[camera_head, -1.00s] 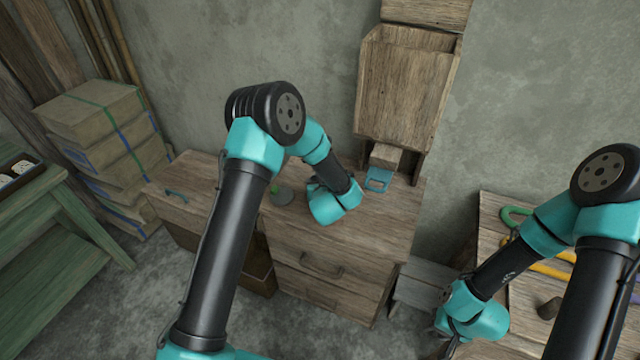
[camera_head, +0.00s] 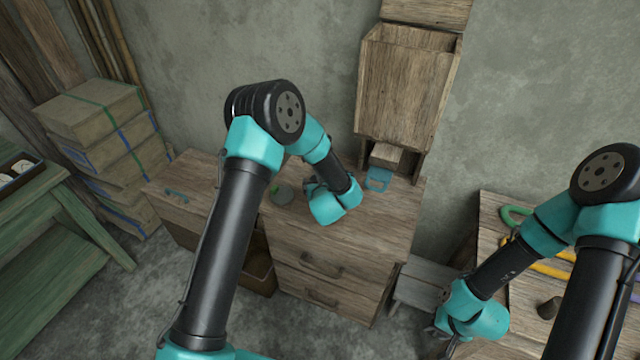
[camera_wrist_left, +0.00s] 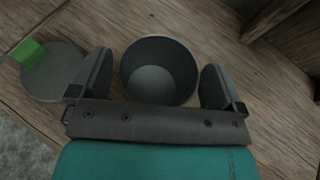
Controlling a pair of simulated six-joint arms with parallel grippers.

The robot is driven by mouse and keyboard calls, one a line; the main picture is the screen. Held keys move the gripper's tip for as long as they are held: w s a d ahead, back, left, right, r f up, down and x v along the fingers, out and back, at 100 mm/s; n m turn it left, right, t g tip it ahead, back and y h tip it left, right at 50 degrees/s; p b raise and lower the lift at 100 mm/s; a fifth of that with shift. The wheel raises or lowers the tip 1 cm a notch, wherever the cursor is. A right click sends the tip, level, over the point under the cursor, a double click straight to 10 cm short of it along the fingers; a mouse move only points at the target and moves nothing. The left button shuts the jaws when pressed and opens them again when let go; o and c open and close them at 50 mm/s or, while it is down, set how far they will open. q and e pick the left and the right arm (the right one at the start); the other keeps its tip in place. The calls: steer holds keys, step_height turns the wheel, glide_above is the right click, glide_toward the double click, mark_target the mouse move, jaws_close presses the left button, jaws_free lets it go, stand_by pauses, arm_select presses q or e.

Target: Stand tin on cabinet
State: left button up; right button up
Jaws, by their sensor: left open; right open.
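The tin (camera_wrist_left: 160,72) is a dark grey open cylinder, seen from above in the left wrist view. It stands upright on the wooden cabinet top (camera_head: 385,222). My left gripper (camera_wrist_left: 160,88) is open, with one finger on each side of the tin and small gaps visible. In the head view the left hand is over the cabinet top, and my own arm mostly hides its fingers and the tin. My right gripper (camera_head: 445,335) is open and low at the right, beside the wooden bench, away from the tin.
A round grey lid (camera_wrist_left: 50,75) with a green knob lies left of the tin; it also shows in the head view (camera_head: 283,196). A tall wooden box (camera_head: 405,85) and a blue item (camera_head: 378,179) are at the cabinet's back. Stacked boxes (camera_head: 105,130) stand left.

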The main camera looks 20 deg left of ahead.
arm_select(q)
steer(key=v, duration=1.1)
steer(key=shift+s, duration=0.35)
steer(key=shift+d+r, duration=0.1)
stand_by(0.9)
